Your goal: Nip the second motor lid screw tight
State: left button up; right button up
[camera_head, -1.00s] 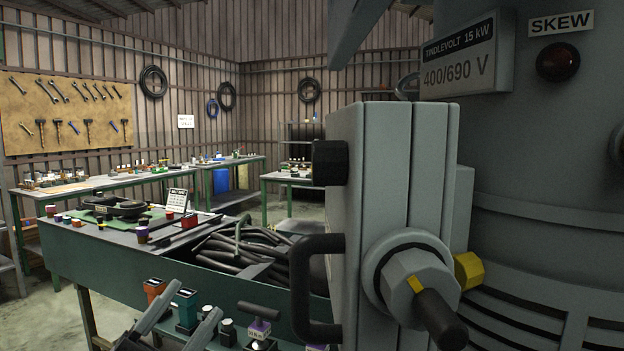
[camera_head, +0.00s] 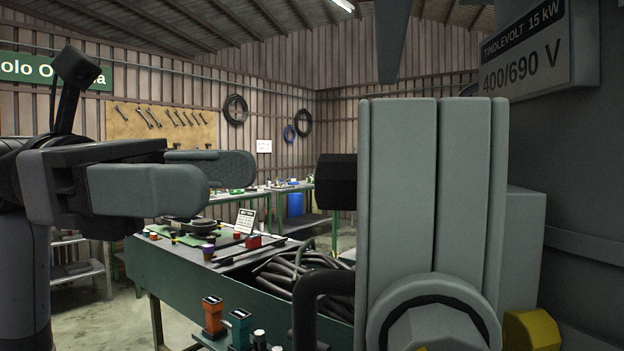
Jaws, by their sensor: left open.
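The motor's grey terminal box with its slab-like lid (camera_head: 464,190) fills the right of the head view, upright and seen close up from the side. A black block (camera_head: 337,181) sticks out from its left face, and a black handle (camera_head: 309,300) is below. A large grey hex fitting (camera_head: 434,328) sits at the bottom, cut off by the frame. I cannot make out any lid screw. My left gripper (camera_head: 228,180) is open and empty, left of the box and clear of it, with its fingers pointing right towards the black block. My right gripper is out of view.
A green workbench (camera_head: 190,285) with black hoses and small tools stands behind, below my left gripper. A red-orange tool (camera_head: 213,317) and a teal tool (camera_head: 240,327) stand at its near edge. A yellow plug (camera_head: 532,332) juts out lower right. Open air separates gripper and box.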

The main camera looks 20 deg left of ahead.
aim_at(340, 183)
pick_arm(q)
jog(key=d, duration=0.2)
jog(key=d+p, duration=0.1)
jog(key=d, duration=0.4)
jog(key=shift+w+p, duration=0.25)
jog(key=shift+p, duration=0.15)
jog(key=c, duration=1)
